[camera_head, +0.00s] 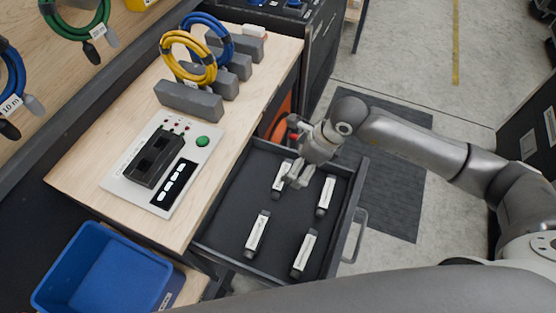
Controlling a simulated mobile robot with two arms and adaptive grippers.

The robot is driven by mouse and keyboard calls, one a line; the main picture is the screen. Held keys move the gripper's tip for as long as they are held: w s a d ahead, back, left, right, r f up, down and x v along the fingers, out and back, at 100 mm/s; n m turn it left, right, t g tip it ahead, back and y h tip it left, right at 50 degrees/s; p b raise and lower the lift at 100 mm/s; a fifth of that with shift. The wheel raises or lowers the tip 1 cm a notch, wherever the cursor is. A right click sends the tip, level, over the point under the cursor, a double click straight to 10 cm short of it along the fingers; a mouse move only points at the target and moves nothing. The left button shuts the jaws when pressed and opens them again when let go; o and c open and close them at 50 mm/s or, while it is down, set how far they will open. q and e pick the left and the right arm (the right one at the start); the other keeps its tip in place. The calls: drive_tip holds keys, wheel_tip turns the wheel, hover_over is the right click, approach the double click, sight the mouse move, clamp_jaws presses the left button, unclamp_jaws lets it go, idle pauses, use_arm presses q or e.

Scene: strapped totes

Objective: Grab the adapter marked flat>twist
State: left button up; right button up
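Several small white adapters with dark ends lie apart in the open dark drawer (233,196). One adapter (279,181) is at the back, one (326,194) at the right, one (257,233) at the front left and one (303,256) at the front right. Their markings are too small to read, so I cannot tell which is flat>twist. My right gripper (297,178) points down at the back adapter, close beside its right side and partly over it. I cannot tell whether it touches it or how far its fingers are apart. My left gripper is not in view.
The wooden bench left of the drawer carries a test panel (126,178) with a green button, and grey holders (190,99) with yellow and blue cable coils. A blue bin (88,262) stands at the lower left. The drawer handle (358,237) sticks out right.

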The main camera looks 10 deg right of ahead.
sight(283, 174)
drive_tip(key=x, duration=0.3)
drive_tip(key=s+p+x, duration=0.1)
drive_tip(key=shift+w+a+f, duration=0.15)
drive_tip(key=shift+a+f, duration=0.15)
drive_tip(key=shift+f, duration=0.05)
drive_tip(key=shift+w+a+f, duration=0.1)
drive_tip(key=shift+w+f, duration=0.05)
drive_tip(key=shift+f, duration=0.05)
drive_tip(key=shift+w+a+f, duration=0.15)
drive_tip(key=shift+f, duration=0.15)
drive_tip(key=p+x, duration=0.1)
drive_tip(key=x, duration=0.2)
drive_tip(key=shift+w+a, duration=0.1)
drive_tip(key=shift+w+a+f, duration=0.1)
drive_tip(key=shift+f, duration=0.2)
drive_tip(key=shift+f+p, duration=0.25)
drive_tip(key=shift+p, duration=0.05)
drive_tip(key=c, duration=0.7)
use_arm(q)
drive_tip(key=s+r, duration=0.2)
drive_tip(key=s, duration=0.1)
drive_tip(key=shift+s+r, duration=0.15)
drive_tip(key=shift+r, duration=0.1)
use_arm(e)
drive_tip(key=shift+c, duration=0.8)
drive_tip(key=shift+r, duration=0.1)
